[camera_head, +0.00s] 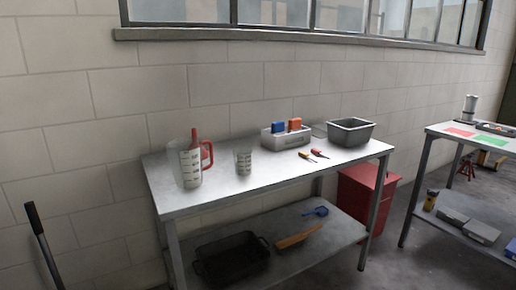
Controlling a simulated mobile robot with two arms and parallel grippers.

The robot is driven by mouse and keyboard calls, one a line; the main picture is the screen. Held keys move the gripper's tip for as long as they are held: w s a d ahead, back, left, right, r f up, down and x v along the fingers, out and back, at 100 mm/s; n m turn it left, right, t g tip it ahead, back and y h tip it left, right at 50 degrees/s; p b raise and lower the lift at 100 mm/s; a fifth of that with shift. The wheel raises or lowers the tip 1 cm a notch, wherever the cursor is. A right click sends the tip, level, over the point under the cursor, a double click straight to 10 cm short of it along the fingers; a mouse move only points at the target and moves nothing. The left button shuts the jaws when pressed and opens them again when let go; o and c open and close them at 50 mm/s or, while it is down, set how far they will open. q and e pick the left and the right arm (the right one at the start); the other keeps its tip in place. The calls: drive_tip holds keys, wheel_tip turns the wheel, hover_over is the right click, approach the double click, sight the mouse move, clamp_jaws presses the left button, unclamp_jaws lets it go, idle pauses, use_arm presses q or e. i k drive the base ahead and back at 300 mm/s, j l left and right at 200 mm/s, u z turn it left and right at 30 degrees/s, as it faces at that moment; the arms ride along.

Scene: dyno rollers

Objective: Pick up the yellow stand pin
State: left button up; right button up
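I cannot clearly make out a yellow stand pin. A small yellow-handled tool (303,155), looking like a screwdriver, lies on the white workbench (225,189) beside a red-handled one (319,153). A small red stand (467,168) is on the floor behind the right table, partly hidden by it. A yellow object (482,158) shows to the right of that stand, too small to identify. Neither of my grippers is in view.
The workbench holds a measuring jug (190,168), a beaker (243,160), a grey caddy (284,139) and a dark bin (351,131). A red container (365,196) stands between the bench and the right table (440,131). Floor (395,262) is clear between the tables.

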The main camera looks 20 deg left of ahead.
sight(305, 156)
drive_tip(key=i+j+u, duration=0.3)
drive_tip(key=i+j, duration=0.15)
drive_tip(key=i+j+z, duration=0.1)
drive_tip(key=i+z, duration=0.2)
drive_tip(key=i, duration=0.25)
